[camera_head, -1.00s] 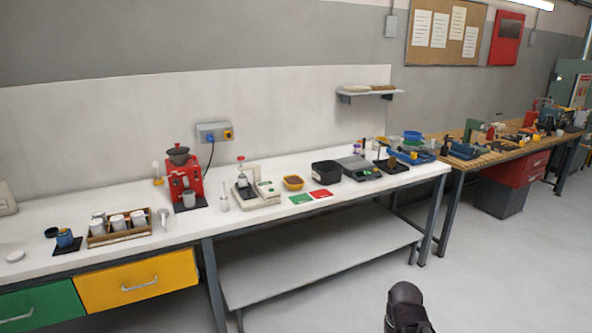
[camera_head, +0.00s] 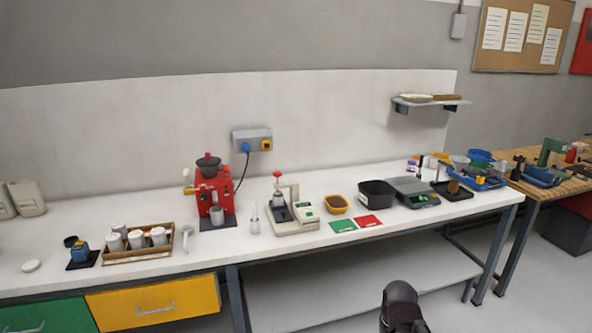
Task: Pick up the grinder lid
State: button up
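A red grinder (camera_head: 213,196) stands on a dark mat on the white bench, left of centre. A dark, bowl-shaped piece (camera_head: 208,163) sits on its top; I cannot tell whether this is the lid or a hopper. A small grey cup (camera_head: 217,215) is at its front. At the far left, a white round disc (camera_head: 31,265) lies flat on the bench. A small blue device (camera_head: 81,252) stands on a dark mat, with a round black piece (camera_head: 70,241) beside or behind it. Which piece is the grinder lid is unclear. My gripper is not recognisable in view.
A wooden tray (camera_head: 140,257) of white cups stands between the blue device and the grinder. A scale-like device (camera_head: 292,213), an orange bowl (camera_head: 337,204) and a black bin (camera_head: 376,194) stand to the right. A dark part of my arm shows at the bottom. Floor is clear at lower right.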

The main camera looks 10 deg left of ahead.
aim_at(208, 161)
jog(key=u, duration=0.25)
jog(key=i, duration=0.8)
jog(key=u, duration=0.35)
jog(key=i, duration=0.8)
jog(key=u, duration=0.25)
